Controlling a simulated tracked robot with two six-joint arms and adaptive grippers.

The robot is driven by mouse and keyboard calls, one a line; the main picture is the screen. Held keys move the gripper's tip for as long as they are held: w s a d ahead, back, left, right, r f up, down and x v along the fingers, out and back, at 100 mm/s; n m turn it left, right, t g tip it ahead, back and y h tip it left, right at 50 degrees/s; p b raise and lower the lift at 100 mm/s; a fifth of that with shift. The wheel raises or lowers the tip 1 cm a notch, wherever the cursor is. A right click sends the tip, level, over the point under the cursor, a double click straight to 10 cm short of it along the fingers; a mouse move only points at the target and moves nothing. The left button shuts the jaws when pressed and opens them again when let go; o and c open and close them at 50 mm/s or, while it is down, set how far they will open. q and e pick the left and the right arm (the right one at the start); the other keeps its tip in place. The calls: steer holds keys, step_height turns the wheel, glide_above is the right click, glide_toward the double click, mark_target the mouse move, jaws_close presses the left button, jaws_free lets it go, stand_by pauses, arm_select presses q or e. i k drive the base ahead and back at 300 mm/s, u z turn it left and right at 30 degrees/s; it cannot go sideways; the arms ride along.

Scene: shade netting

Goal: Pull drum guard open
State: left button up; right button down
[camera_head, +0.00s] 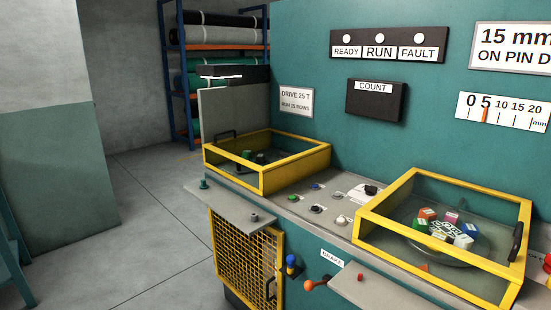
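No label that reads drum guard shows. A yellow-framed mesh door (246,262) is on the machine's front at lower left, with a dark handle (270,288) on its right side. It looks closed. A yellow-framed clear cover (262,180) sits on the machine top at left, with a black handle (224,135). A second yellow-framed clear cover (394,228) is at right, over a round dish with several coloured blocks, with a black handle (516,243) on its right side. Neither of my grippers is in view.
The grey counter (292,208) carries several small knobs and buttons. A grey shelf (238,209) juts out above the mesh door. A red-orange knobbed lever (310,285) and a blue-topped knob (291,262) stick out beside the door. The floor (140,240) at left is clear.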

mark_target(515, 273)
steer(key=z, duration=0.25)
steer(key=k, duration=0.45)
steer(key=z, duration=1.65)
steer(key=i, duration=0.35)
steer(key=u, duration=1.4)
